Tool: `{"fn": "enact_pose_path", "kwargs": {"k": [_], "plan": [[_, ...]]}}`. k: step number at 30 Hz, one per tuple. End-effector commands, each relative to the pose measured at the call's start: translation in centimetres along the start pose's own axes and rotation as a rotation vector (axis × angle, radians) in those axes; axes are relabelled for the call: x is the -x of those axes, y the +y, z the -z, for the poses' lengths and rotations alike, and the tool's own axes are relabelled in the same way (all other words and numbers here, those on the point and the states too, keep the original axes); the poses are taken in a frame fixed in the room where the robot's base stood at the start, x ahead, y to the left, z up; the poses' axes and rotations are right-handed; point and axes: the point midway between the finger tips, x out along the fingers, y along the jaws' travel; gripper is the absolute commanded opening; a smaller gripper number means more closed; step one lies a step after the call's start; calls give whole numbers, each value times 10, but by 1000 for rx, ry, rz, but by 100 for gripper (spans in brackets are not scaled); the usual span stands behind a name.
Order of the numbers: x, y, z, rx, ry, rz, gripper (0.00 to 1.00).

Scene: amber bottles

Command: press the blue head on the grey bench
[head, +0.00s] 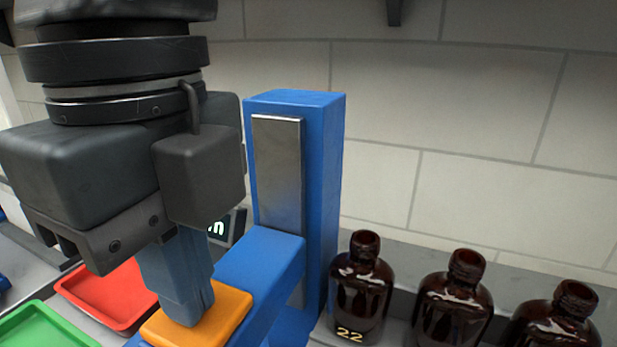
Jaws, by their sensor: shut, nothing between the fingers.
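A blue press stands on the grey bench (450,250), with a tall blue column (322,180) and a metal slide plate (277,170) on its front. Its blue head (262,262) juts out from the column toward the lower left and carries an orange pad (232,308) on top. My gripper (191,318) points down with its fingers shut and empty. The fingertips are at the orange pad and overlap it in the head view; I cannot tell whether they press on it or stop just above. What lies under the head is out of view.
A red tray (105,292) and a green tray (42,328) lie at left. A tiled wall (480,110) is behind.

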Motion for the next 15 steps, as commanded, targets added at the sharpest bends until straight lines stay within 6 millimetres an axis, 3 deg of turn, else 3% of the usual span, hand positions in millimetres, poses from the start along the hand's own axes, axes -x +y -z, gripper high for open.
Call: {"fn": "enact_pose_path", "kwargs": {"k": [5, 15], "plan": [[-7, 0, 0, 0, 0, 0, 0], [-44, 0, 0, 0, -1, 0, 0]]}}
